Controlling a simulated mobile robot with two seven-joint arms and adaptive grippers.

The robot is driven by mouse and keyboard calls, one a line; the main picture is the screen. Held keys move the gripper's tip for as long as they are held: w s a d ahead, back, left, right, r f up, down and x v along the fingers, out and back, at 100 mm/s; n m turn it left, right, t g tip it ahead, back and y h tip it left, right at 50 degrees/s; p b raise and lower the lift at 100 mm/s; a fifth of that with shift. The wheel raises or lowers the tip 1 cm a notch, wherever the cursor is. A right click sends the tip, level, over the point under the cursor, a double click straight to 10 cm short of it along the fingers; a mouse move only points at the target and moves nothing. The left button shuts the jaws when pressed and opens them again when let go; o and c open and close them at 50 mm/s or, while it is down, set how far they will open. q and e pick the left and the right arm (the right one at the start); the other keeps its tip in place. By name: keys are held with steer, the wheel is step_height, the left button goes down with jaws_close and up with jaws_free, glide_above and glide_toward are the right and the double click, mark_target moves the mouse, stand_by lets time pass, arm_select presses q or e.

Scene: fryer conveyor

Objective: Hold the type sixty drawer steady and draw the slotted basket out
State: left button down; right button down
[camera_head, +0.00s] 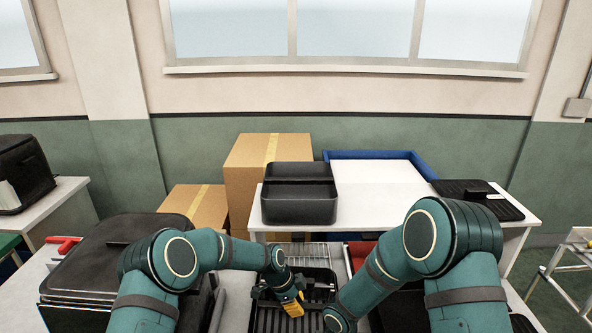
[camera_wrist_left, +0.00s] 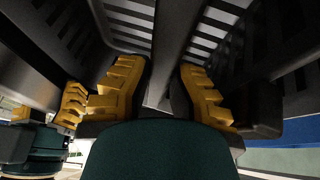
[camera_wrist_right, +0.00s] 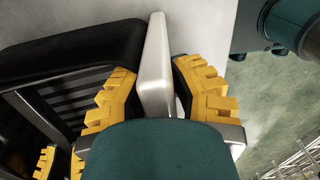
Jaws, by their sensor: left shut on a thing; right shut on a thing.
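The black slotted basket (camera_head: 318,278) lies low at the front centre of the head view, between my arms. My left gripper (camera_head: 292,303) is over it with yellow fingers pointing down. In the left wrist view the left gripper (camera_wrist_left: 160,85) is shut on a dark bar of the basket, with slotted walls (camera_wrist_left: 125,22) on both sides. My right gripper (camera_wrist_right: 155,90) is shut on a pale grey handle (camera_wrist_right: 154,55). The handle sits beside the black drawer (camera_wrist_right: 80,48), whose slotted inside shows. In the head view my right arm hides the right gripper. No type label is readable.
A black open box (camera_head: 300,208) stands on the white table (camera_head: 365,205) behind. A blue-rimmed tray (camera_head: 418,163) and a flat black slotted plate (camera_head: 508,208) are there too. A large black appliance (camera_head: 100,255) is at left. Cardboard boxes (camera_head: 265,160) stand behind.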

arm_select(q)
steer(key=shift+w+r, duration=0.2)
steer(key=shift+r, duration=1.1)
steer(key=shift+s+r, duration=0.1)
steer(key=shift+r, duration=0.25)
steer(key=shift+r, duration=0.35)
step_height(320, 180, up, 6)
stand_by(0.7)
steer(key=shift+s+r, duration=0.1)
steer(key=shift+r, duration=0.05)
steer(key=c, duration=1.4)
jaws_free()
steer(key=shift+o, duration=0.2)
steer(key=shift+a, duration=0.1)
